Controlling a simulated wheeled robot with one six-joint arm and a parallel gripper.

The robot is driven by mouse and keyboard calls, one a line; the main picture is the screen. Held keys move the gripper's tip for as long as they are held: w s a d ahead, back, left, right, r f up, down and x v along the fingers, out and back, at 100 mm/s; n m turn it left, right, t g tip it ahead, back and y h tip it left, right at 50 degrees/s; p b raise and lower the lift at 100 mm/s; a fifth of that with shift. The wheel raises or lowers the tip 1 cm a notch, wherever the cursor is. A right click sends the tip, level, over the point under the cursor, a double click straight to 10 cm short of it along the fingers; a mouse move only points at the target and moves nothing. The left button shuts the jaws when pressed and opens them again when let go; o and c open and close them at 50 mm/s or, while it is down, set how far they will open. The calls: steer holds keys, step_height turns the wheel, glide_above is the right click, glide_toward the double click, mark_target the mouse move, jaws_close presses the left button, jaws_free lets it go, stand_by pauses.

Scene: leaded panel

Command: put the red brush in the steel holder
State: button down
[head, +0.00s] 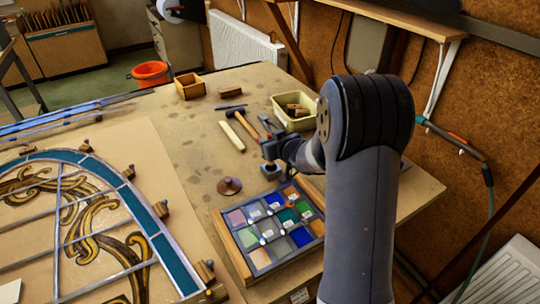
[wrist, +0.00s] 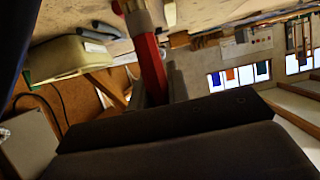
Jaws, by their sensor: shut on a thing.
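The red brush (wrist: 150,68) shows in the wrist view as a red handle with a pale band near its upper end. My gripper (wrist: 157,97) is shut on the handle, with dark grey fingers on either side. In the head view my gripper (head: 272,151) is above the table, left of my arm, and the brush cannot be made out there. A small grey block-like thing (head: 270,172), perhaps the steel holder, is right below the gripper. I cannot tell whether the brush touches it.
A tray of coloured glass (head: 240,255) lies in front of the gripper. A cream tub (head: 280,112), a hammer (head: 240,124) and a brown cone-shaped thing (head: 229,186) are nearby. The leaded panel (head: 112,225) fills the left. Bare table lies between panel and tools.

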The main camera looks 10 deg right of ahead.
steer(key=shift+f, duration=2)
steer(key=shift+f+b, duration=0.15)
steer(key=shift+b, duration=0.15)
steer(key=c, duration=1.3)
jaws_free()
steer(key=shift+c, duration=0.2)
steer(key=shift+r, duration=0.2)
steer(key=v, duration=1.2)
